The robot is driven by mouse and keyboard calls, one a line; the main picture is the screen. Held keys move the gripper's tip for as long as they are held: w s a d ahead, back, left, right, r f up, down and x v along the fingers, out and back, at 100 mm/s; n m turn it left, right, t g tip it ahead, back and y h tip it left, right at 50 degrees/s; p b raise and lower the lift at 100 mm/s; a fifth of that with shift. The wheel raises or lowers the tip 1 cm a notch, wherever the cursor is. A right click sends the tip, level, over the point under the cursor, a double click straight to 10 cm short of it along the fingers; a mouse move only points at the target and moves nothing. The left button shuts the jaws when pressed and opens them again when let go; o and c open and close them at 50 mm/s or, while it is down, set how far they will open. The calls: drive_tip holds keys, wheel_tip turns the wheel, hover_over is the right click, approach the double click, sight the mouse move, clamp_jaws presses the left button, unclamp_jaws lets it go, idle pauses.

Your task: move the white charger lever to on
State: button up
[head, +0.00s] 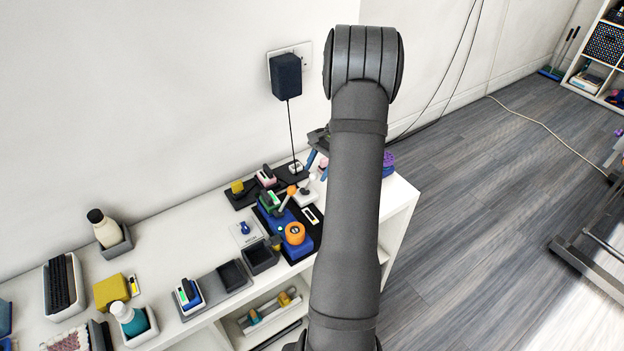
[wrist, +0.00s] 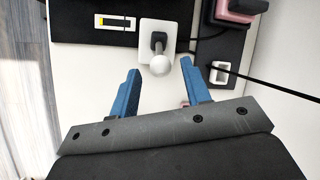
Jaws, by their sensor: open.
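The white charger lever has a white ball knob (wrist: 160,65) on a short dark stem, rising from a white square base (wrist: 158,34). In the head view its white base (head: 306,197) stands on the shelf top beside an orange-knobbed lever. My gripper (wrist: 160,78) is open and empty, with blue fingers left and right of the knob in the wrist view. The fingers appear apart from the knob; their height over it is unclear. In the head view my gripper (head: 316,155) is partly hidden behind my arm.
A dark tray with a white plug piece (wrist: 220,73) and black cable lies right of the lever in the wrist view. A slotted indicator (wrist: 117,22) with a yellow mark is at left. The orange-knobbed lever (head: 291,190) and an orange dial (head: 295,233) stand close by.

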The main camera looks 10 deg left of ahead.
sight(315, 173)
drive_tip(key=shift+x, duration=2.25)
drive_tip(key=shift+c, duration=0.2)
clamp_jaws()
